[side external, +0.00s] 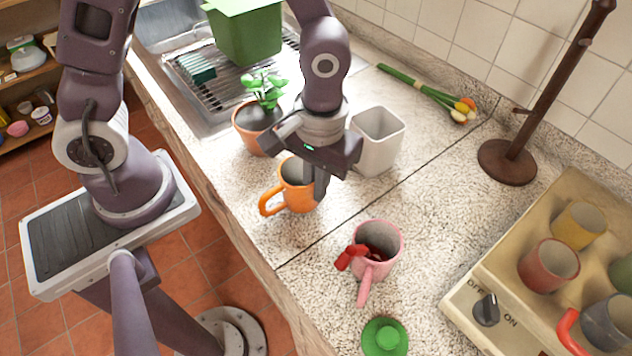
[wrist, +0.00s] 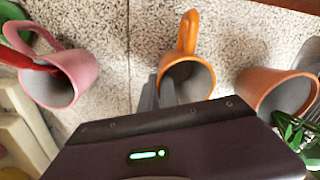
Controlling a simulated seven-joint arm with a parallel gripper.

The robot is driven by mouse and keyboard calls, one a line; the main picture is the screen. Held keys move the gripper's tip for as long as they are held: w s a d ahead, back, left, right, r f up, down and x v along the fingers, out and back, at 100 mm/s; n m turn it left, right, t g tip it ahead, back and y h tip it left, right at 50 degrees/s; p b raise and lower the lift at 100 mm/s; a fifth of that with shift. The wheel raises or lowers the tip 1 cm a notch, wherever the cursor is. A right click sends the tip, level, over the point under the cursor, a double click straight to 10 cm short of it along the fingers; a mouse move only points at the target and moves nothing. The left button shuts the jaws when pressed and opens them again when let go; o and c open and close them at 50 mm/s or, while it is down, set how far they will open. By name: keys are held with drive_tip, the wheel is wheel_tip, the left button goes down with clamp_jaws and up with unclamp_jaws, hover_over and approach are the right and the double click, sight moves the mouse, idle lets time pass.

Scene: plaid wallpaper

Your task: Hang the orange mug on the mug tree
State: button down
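The orange mug (side external: 294,190) is upright on the speckled counter in the side view, its handle toward the lower left. In the wrist view the orange mug (wrist: 193,68) shows its grey inside, with the handle at the top. My gripper (side external: 320,188) points down at the mug's right side. In the wrist view my gripper (wrist: 162,92) has its fingers close together at the rim, apparently pinching the wall. The finger tips are partly hidden. The dark brown mug tree (side external: 550,90) stands on a round base at the back right, with short pegs.
A pink mug (side external: 385,238) with something red stands in front. A grey square container (side external: 378,138) and an orange-potted plant (side external: 258,122) stand behind my gripper. A beige tray-like box (side external: 480,262) with several mugs is at right. Tulips (side external: 425,92) lie at the back; bare counter lies before the tree.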

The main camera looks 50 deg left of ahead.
drive_tip(key=shift+f, duration=0.1)
drive_tip(key=c, duration=1.6)
unclamp_jaws()
wheel_tip(320, 180, up, 12)
drive_tip(key=s+a+r+m+t, duration=0.3)
drive_tip(key=s+a+r+t, duration=0.2)
drive_tip(key=s+a+r, duration=0.2)
drive_tip(key=s+a, duration=0.2)
drive_tip(key=a, duration=0.1)
drive_tip(key=shift+s+r+m+t, duration=0.25)
drive_tip(key=shift+s+m+t, duration=0.05)
drive_tip(key=shift+s+t, duration=0.1)
drive_tip(key=shift+o, duration=0.2)
drive_tip(key=shift+a, duration=0.1)
